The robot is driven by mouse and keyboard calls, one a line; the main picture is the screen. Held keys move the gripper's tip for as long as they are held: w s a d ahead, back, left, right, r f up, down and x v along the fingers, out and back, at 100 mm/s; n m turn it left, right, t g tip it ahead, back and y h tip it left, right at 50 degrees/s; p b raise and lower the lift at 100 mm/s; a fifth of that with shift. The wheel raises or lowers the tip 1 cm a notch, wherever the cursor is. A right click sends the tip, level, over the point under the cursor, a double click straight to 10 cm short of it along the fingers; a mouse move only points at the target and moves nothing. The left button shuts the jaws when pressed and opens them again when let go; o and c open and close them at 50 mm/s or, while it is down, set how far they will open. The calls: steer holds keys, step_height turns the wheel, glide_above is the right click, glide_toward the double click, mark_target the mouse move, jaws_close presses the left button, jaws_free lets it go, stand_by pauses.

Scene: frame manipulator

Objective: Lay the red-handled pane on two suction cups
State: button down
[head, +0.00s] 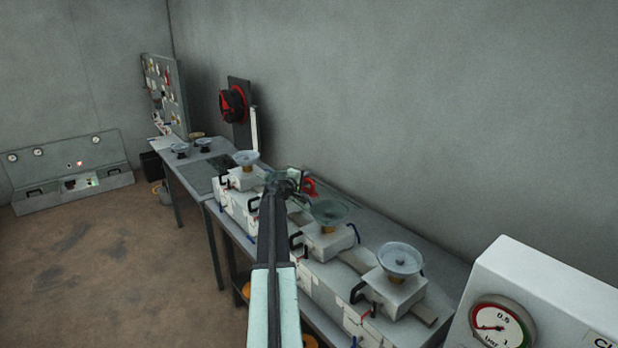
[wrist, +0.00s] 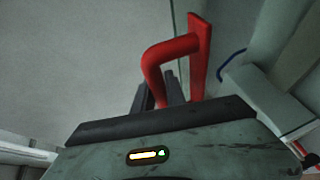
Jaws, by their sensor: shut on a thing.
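My gripper (head: 288,183) is at the end of the outstretched arm, over the row of suction cups along the wall. In the wrist view its dark fingers (wrist: 159,90) are shut on the red handle (wrist: 172,47) of the pane. The red handle also shows in the head view (head: 310,187), just right of the gripper. The clear pane is faint, and its outline and tilt are hard to tell. Pale suction cups stand on white blocks: one behind the gripper (head: 246,157), one right of it (head: 330,210), and one nearer (head: 400,257). I cannot tell whether the pane touches any cup.
The cup blocks stand on a long bench (head: 435,250) against the wall. A white gauge box (head: 545,300) stands at the near right. Two more cups (head: 203,143) sit on the far table, near a red and black disc (head: 233,104). The floor (head: 100,250) at left is open.

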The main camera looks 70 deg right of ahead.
steer(key=shift+w+a, duration=0.15)
steer(key=shift+a, duration=0.3)
steer(key=shift+f, duration=0.1)
steer(key=c, duration=1.3)
jaws_free()
steer(key=p+v, duration=0.1)
steer(key=v, duration=0.7)
steer(key=shift+d, duration=0.1)
